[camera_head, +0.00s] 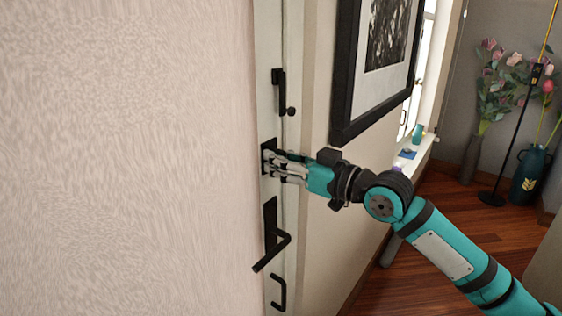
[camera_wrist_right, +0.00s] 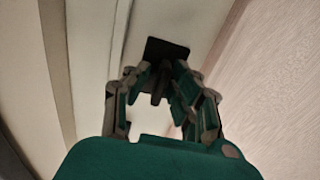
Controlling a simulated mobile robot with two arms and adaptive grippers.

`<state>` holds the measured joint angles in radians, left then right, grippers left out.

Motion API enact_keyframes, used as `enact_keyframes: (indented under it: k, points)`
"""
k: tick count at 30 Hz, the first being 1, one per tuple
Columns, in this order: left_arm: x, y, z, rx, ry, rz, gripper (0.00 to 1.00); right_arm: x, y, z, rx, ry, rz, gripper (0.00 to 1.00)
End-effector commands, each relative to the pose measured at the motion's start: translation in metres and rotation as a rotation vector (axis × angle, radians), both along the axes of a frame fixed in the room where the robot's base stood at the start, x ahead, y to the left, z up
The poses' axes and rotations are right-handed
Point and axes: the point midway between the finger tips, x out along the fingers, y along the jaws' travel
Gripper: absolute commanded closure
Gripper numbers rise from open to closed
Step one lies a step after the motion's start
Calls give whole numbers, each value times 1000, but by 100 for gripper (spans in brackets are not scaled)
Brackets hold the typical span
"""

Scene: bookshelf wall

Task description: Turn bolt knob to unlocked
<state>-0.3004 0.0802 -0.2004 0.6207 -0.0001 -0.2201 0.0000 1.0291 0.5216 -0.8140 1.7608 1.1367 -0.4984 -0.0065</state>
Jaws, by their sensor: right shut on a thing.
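The bolt's black plate (camera_head: 268,157) is on the narrow white door, between a latch above and a lever handle below. It also shows in the right wrist view (camera_wrist_right: 168,50), at the far end of the fingers. My right gripper (camera_head: 275,163) reaches in from the right, its fingertips at this plate, shut on the bolt knob. In the right wrist view the gripper (camera_wrist_right: 160,82) has its fingers on either side of the dark knob (camera_wrist_right: 158,86). The fingers partly hide the knob, and I cannot tell which way it is turned. My left gripper is not in view.
A black latch (camera_head: 280,90) is above and a black lever handle (camera_head: 272,240) below, with a small pull (camera_head: 279,293) under it. A framed picture (camera_head: 375,65) hangs on the wall to the right. Vases with flowers (camera_head: 530,172) stand farther back on the wooden floor.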

Motion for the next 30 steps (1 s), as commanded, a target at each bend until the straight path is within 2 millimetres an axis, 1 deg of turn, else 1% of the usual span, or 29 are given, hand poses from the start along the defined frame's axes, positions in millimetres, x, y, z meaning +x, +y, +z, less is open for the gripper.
enact_keyframes:
  k: [11, 12, 13, 14, 23, 26, 30]
  points:
    - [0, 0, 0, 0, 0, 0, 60, 0, 1, -2, -4, 1, 1, 100]
    - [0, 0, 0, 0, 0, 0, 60, 0, 1, -2, -4, 1, 1, 72]
    - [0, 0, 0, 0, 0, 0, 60, 0, 0, -2, -4, 1, 1, 68]
    - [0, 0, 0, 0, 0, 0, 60, 0, 0, -2, -4, 1, 1, 67]
    - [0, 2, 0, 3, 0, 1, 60, -2, -3, -1, -3, 0, -1, 67]
    - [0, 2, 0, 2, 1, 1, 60, -7, -11, -1, -3, 0, -1, 67]
    - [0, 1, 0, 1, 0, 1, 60, -23, -34, -2, -5, 1, -3, 67]
